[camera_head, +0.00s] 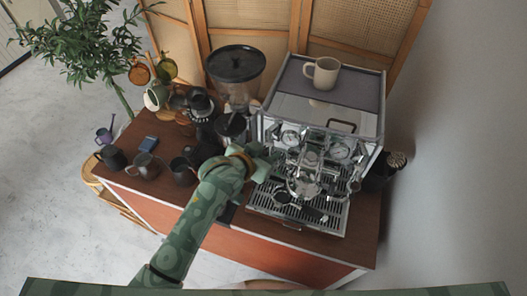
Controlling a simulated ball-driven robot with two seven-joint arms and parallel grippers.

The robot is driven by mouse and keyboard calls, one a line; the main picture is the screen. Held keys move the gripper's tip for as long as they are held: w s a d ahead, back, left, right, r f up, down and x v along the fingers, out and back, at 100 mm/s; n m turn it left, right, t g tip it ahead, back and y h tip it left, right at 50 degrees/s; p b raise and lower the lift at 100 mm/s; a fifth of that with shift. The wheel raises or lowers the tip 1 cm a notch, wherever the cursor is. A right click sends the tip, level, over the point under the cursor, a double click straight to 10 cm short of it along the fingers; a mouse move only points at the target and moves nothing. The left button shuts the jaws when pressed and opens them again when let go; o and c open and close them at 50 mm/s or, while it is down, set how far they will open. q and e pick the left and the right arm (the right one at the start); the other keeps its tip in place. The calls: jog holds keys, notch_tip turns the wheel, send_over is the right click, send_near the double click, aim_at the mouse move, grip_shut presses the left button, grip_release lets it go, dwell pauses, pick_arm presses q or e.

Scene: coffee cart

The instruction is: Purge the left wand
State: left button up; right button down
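The silver espresso machine (325,108) stands on the right part of the wooden cart, with two round gauges and a group head on its front. My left arm reaches in from below, and my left gripper (268,158) is at the machine's front left corner, beside the left gauge (290,138). The gripper is small here, and I cannot tell whether its fingers are open, shut or touching the machine. The left wand cannot be made out; my gripper and wrist cover that area. My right gripper is out of view.
A slatted drip tray (258,200) lies below the group head. A cream mug (321,73) stands on top of the machine. A grinder (236,75) stands to the left. Dark pitchers (112,157) and cups crowd the cart's left side. A wall bounds the right.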

pick_arm(q)
jog(key=v, duration=1.6)
jog(key=shift+r, duration=0.1)
dwell(1.0)
